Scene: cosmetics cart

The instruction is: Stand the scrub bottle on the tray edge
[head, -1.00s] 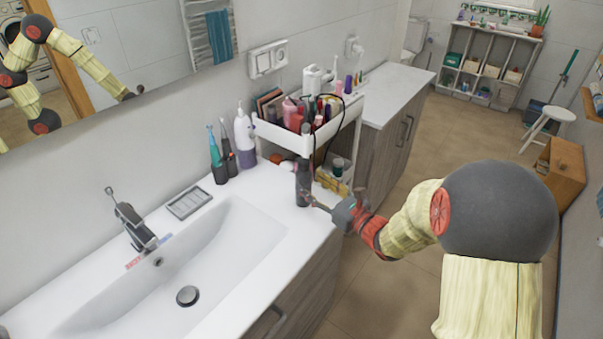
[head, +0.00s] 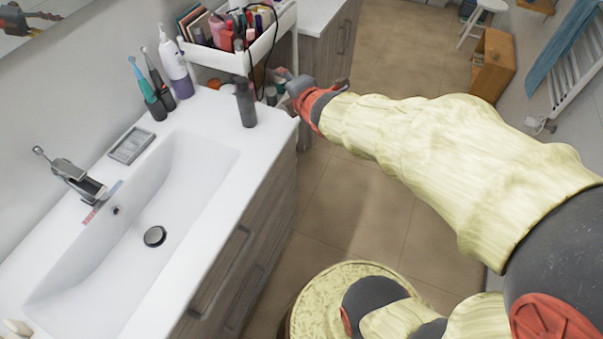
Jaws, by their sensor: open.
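A dark bottle (head: 246,106) stands upright on the white sink counter, at its right end close to the cart. No label is readable, so I cannot tell whether it is the scrub bottle. The white top tray (head: 222,57) of the cart, behind the bottle, is crowded with cosmetics, and its raised rim faces me. My gripper (head: 283,79) is open just right of the bottle, beside the cart's lower level. Its fingertips are small and partly lost among the items there, and I see nothing held in them.
The sink basin (head: 140,225) fills the counter's front, with a faucet (head: 72,178) at left. A soap dish (head: 131,146), toothbrushes (head: 150,92) and a white-purple bottle (head: 178,70) stand along the wall. A black cable hangs over the cart's edge. Open floor lies to the right.

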